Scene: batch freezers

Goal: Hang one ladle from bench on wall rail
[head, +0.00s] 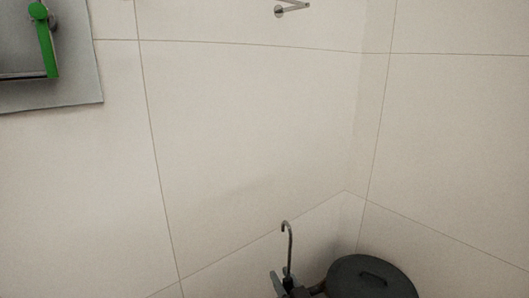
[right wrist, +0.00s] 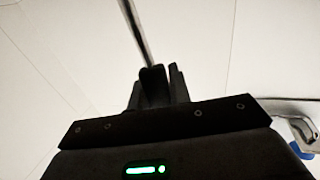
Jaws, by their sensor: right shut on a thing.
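My right gripper (head: 285,283) is low in the head view, right of centre, and shut on the ladle (head: 289,248). The ladle's thin metal handle stands upright above the fingers, with its hooked end at the top; its bowl is not visible. In the right wrist view, the handle (right wrist: 131,28) rises from between the dark fingers (right wrist: 160,85). A short metal rail end with a round wall mount (head: 292,9) shows at the top edge of the head view, well above the hook and apart from it. My left gripper is not in view.
Pale tiled wall (head: 240,120) fills most of the head view, clear between ladle and rail. A grey panel with a green handle-like part (head: 46,45) is at upper left. A shiny metal thing (right wrist: 296,125) shows at right in the wrist view.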

